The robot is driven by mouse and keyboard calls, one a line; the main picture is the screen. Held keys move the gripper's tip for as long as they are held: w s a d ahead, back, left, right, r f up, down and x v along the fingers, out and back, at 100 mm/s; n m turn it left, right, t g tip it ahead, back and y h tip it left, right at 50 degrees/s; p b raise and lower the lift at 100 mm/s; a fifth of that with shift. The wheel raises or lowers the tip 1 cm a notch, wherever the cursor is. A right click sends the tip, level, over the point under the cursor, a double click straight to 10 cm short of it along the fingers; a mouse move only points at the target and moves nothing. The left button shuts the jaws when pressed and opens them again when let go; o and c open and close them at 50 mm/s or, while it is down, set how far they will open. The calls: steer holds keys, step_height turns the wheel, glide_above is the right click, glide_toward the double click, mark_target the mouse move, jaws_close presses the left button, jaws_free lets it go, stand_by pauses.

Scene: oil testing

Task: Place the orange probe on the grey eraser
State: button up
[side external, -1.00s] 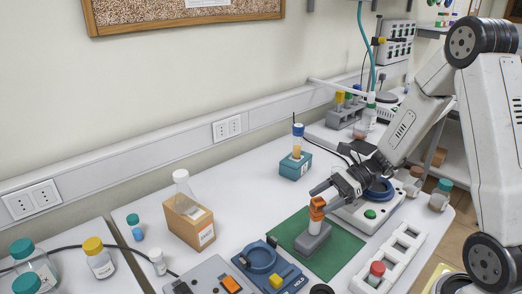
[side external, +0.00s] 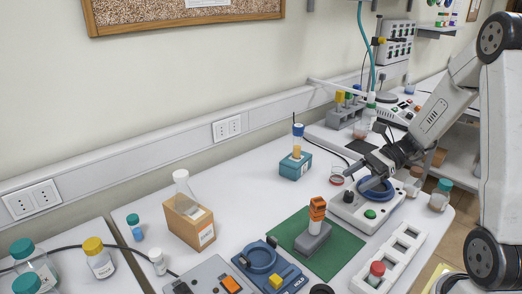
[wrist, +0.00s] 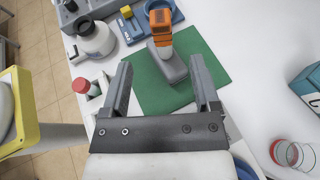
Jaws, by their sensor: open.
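The orange probe (side external: 317,207) stands upright on the grey eraser (side external: 313,240), which lies on a green mat (side external: 343,253). In the wrist view the orange probe (wrist: 161,28) and the grey eraser (wrist: 170,68) show ahead of my fingertips. My gripper (side external: 358,174) is open and empty, behind and to the right of the probe and clear of it. In the wrist view both fingers of my gripper (wrist: 162,82) are spread apart with nothing between them.
A white rack (side external: 408,243) with a red-capped vial (side external: 376,274) stands right of the mat. A blue-ringed device (side external: 370,210) is beneath my gripper. A teal block (side external: 295,166) holds a blue-capped tube behind the mat. Free white table lies left of the mat.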

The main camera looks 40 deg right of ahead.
mark_target(316, 217)
stand_by(0.4)
steer(key=s+a+f+n+g+h, duration=0.1)
steer(key=a+n+h, duration=0.4)
steer(key=n, duration=0.6)
steer(key=s+a+f+n+g+h, duration=0.1)
steer(key=a+f+n+h, duration=0.3)
steer(key=n, duration=0.7)
steer(key=a+h, duration=0.2)
steer(key=h, duration=0.1)
steer(key=shift+s+a+f+h, duration=0.2)
steer(key=shift+s+f+h, duration=0.1)
steer(key=shift+s, duration=0.05)
